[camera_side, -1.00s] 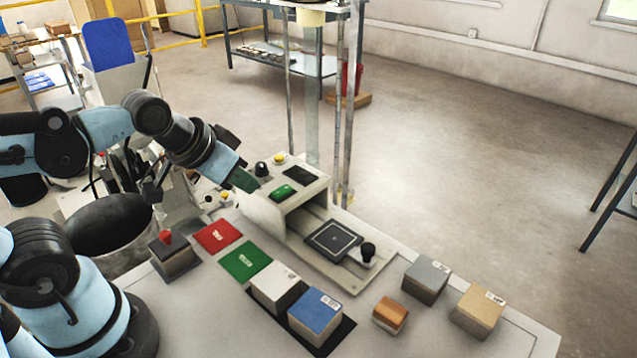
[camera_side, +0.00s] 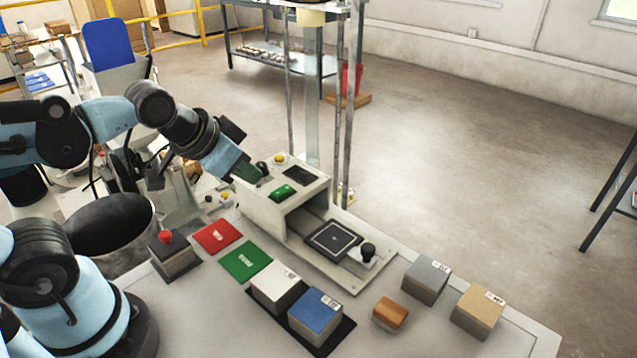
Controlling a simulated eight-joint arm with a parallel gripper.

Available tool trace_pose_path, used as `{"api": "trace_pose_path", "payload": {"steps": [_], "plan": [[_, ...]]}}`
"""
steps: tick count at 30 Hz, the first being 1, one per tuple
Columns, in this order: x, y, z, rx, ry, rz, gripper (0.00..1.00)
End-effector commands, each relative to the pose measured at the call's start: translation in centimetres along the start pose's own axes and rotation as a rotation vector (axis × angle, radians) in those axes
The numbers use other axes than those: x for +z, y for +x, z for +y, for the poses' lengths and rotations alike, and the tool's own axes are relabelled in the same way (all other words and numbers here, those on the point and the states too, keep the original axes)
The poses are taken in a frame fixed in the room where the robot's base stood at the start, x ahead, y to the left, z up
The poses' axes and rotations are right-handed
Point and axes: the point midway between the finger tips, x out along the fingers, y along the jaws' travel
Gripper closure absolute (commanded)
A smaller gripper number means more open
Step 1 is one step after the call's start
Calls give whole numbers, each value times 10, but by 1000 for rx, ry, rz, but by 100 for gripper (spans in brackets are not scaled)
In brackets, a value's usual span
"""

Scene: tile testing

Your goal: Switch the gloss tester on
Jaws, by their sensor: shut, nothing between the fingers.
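The gloss tester (camera_side: 308,194) is a light grey housing on a long base plate on the table. Its top carries a black knob (camera_side: 262,168), a yellow button (camera_side: 280,158), a dark display (camera_side: 298,175) and a green patch (camera_side: 283,192). A dark square sample plate (camera_side: 333,240) and a black-knobbed handle (camera_side: 368,250) are on its base. My gripper (camera_side: 254,177) is shut and empty at the housing's top left edge, close beside the black knob. I cannot tell whether it touches the knob.
Red (camera_side: 217,236) and green (camera_side: 246,261) mats lie left of the tester. White (camera_side: 276,288), blue (camera_side: 315,314), grey (camera_side: 426,280), tan (camera_side: 478,310) and orange-brown (camera_side: 390,314) blocks stand in front. A red-buttoned box (camera_side: 173,255) and a dark bin (camera_side: 110,228) are at left.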

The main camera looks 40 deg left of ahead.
Motion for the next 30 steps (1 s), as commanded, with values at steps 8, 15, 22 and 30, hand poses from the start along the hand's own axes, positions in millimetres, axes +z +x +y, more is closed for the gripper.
{"api": "trace_pose_path", "payload": {"steps": [8,15,22,30], "plan": [[-56,-16,-1,-81,451,88,100],[-71,-21,-1,-108,576,110,100],[-70,-21,-1,-107,573,110,100],[-61,-8,0,-107,571,109,100]]}}
